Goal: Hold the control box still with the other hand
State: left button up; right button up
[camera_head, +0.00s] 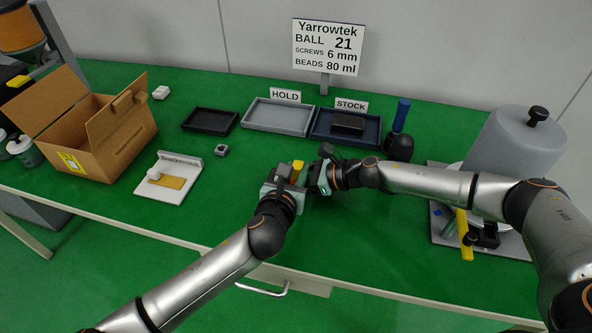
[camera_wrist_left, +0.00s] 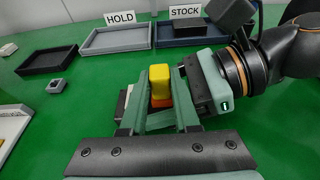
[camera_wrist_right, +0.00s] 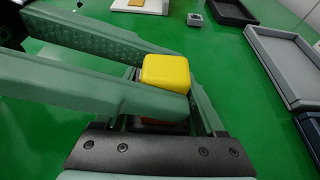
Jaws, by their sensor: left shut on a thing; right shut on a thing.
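The control box appears to be the small block with a yellow top (camera_head: 298,165) between my two grippers, above the green table's front middle. In the left wrist view its yellow top (camera_wrist_left: 160,76) stands over an orange part, with a dark part (camera_wrist_left: 122,104) beside it. The right wrist view shows the yellow top (camera_wrist_right: 166,71) and a dark lower part. My left gripper (camera_head: 292,181) is shut on it from the front left. My right gripper (camera_head: 315,178) is shut on it from the right. The fingers hide most of its lower body.
Behind are a black tray (camera_head: 209,121), the grey HOLD tray (camera_head: 277,115) and the dark blue STOCK tray (camera_head: 345,126) with a black box. An open carton (camera_head: 85,135) and a white fixture (camera_head: 168,178) stand left. A grey drum machine (camera_head: 512,145) stands right.

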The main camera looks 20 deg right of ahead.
pick_arm(q)
grip_shut()
jog(key=shift+r, duration=0.35)
jog(key=shift+r, duration=0.3)
jog(key=shift+r, duration=0.65)
dwell(0.5)
jog(key=shift+r, duration=1.3)
pick_arm(e)
jog(key=o, duration=1.5)
